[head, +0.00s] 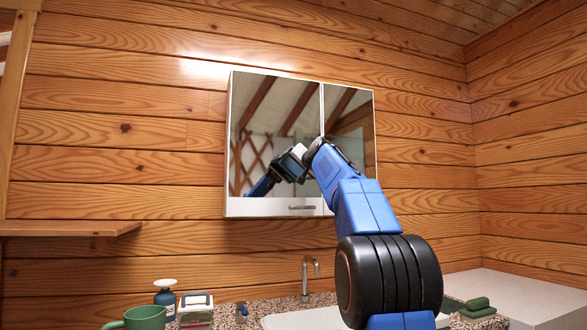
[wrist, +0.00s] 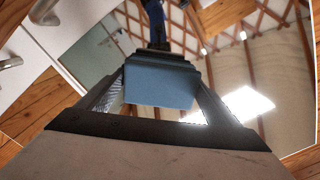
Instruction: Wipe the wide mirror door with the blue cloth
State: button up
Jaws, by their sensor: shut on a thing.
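The wide mirror door (head: 275,110) is the left door of a white wall cabinet. It is closed, and it reflects roof beams, lattice and my arm. My gripper (head: 300,156) is at the right part of this door, around mid-height. In the wrist view my gripper (wrist: 160,98) is shut on the blue cloth (wrist: 160,84), a folded block between the fingers. The cloth is right in front of the glass, with the arm's reflection beyond it. I cannot tell whether it touches. In the head view my arm hides part of the cabinet, and the cloth is not clear.
A narrower mirror door (head: 362,105) is at the right. A bar handle (head: 302,207) is under the wide door. Below are a tap (head: 306,280), a green mug (head: 145,318), a blue pump bottle (head: 165,297) and a small box (head: 195,310). A wooden shelf (head: 70,229) is at left.

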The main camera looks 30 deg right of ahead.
aim_at(286, 166)
jog(key=shift+w+a+f, duration=0.1)
jog(key=shift+w+a, duration=0.15)
jog(key=shift+a, duration=0.4)
jog(key=shift+w+a, duration=0.3)
jog(key=shift+a, duration=0.35)
jog(key=shift+w+a+f, duration=0.1)
jog(key=shift+w+a, duration=0.15)
jog(key=shift+a, duration=0.4)
jog(key=shift+w+a+r, duration=0.1)
jog(key=shift+w+a, duration=0.2)
jog(key=shift+a, duration=1.1)
jog(key=shift+w+a, duration=0.3)
jog(key=shift+a, duration=1.1)
jog(key=shift+w+a+r, duration=0.1)
jog(key=shift+w+a, duration=0.2)
jog(key=shift+a, duration=1.1)
jog(key=v, duration=0.6)
jog(key=shift+s, duration=0.1)
jog(key=shift+v, duration=1.4)
